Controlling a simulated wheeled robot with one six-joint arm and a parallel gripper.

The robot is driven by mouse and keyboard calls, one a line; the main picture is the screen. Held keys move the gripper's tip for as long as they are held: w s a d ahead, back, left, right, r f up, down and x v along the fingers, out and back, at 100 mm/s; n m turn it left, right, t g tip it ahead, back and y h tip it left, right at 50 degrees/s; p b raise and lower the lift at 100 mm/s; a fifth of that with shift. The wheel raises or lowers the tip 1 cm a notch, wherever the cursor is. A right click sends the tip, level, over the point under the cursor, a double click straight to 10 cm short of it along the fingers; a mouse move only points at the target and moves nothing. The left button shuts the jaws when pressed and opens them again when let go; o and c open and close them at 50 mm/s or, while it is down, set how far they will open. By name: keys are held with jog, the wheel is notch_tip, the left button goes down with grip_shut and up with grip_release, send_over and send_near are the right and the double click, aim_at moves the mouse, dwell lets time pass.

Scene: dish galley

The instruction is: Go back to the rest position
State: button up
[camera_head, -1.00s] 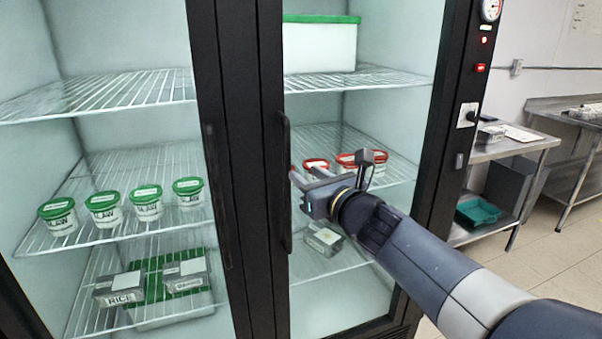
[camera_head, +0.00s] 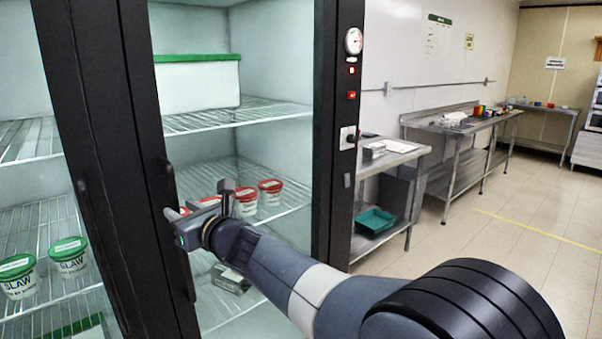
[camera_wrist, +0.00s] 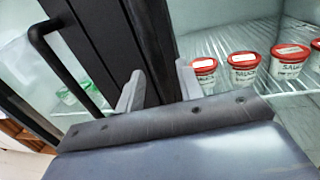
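My gripper (camera_head: 200,208) is raised in front of the right-hand bay of the black-framed fridge, close to the door handle (camera_head: 180,232). In the wrist view my gripper (camera_wrist: 160,88) shows two grey fingers standing apart with nothing between them. Behind them is the dark upright frame (camera_wrist: 95,40) of the fridge. A black bar handle (camera_wrist: 62,75) is at the left of that view. My arm stretches from the lower right of the head view towards the fridge.
Red-lidded tubs (camera_head: 270,195) stand on a wire shelf behind my gripper. Green-lidded tubs (camera_head: 69,257) are in the left bay. A steel table (camera_head: 395,153) with a teal tray (camera_head: 375,221) below stands right of the fridge. The floor (camera_head: 480,225) at right is open.

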aim_at(178, 207)
jog(key=p+x, duration=0.1)
jog(key=x, duration=0.3)
jog(key=shift+w+a, duration=0.1)
jog(key=shift+a, duration=0.05)
jog(key=shift+s+d, duration=0.25)
jog(key=shift+d, duration=0.05)
jog(key=shift+a, duration=0.1)
